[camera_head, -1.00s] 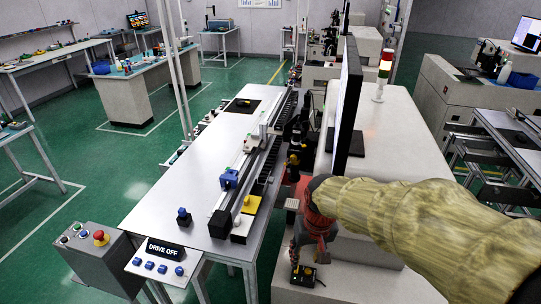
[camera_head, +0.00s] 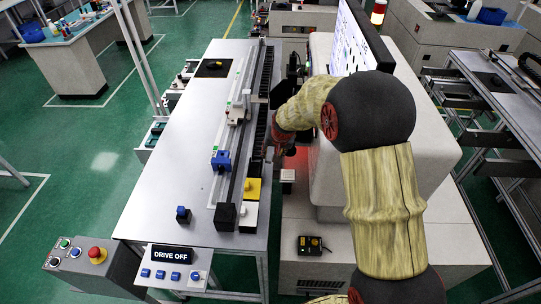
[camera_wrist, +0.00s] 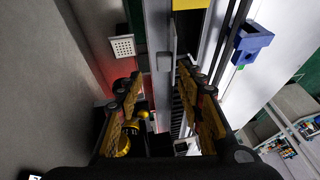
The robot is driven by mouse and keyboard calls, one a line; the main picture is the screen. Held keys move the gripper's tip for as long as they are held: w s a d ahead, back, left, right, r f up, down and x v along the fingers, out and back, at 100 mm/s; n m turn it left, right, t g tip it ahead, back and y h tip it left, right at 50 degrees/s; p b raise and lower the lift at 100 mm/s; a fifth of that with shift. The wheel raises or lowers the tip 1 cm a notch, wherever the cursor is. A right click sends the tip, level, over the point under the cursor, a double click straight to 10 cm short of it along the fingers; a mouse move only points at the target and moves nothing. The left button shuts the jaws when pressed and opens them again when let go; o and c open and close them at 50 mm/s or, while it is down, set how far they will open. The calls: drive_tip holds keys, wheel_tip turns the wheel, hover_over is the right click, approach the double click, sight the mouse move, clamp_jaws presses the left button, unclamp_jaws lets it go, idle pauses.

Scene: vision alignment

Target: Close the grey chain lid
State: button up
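The black chain track (camera_head: 263,92) runs lengthwise along the right side of the long table in the head view. Part of the dark segmented chain (camera_wrist: 179,112) shows beyond my fingers in the wrist view. A narrow grey upright plate (camera_wrist: 172,48), which may be the chain lid, stands beside the long grey rail in the wrist view. My gripper (camera_wrist: 163,108) has its two yellow-and-black fingers wide apart, with nothing held between them. In the head view my gripper (camera_head: 272,146) is beside the track's near part, partly hidden by my arm. The lid's exact angle is unclear.
A blue block (camera_head: 221,161) sits on the rail, with a yellow block (camera_head: 252,189) nearer. The monitor (camera_head: 357,42) and white machine housing (camera_head: 322,150) stand close on the right. A box labelled DRIVE OFF (camera_head: 171,255) is at the front. The table's left half (camera_head: 180,150) is mostly clear.

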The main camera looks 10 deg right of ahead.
sight(269, 158)
drive_tip(key=x, duration=0.3)
drive_tip(key=shift+w+a+f, duration=0.15)
drive_tip(key=shift+a+f, duration=0.25)
drive_tip(key=shift+w+d+f, duration=0.1)
drive_tip(key=shift+w+f, duration=0.05)
drive_tip(key=shift+f, duration=0.1)
drive_tip(key=shift+w+f, duration=0.1)
drive_tip(key=shift+f, duration=0.15)
drive_tip(key=c, duration=0.3)
clamp_jaws()
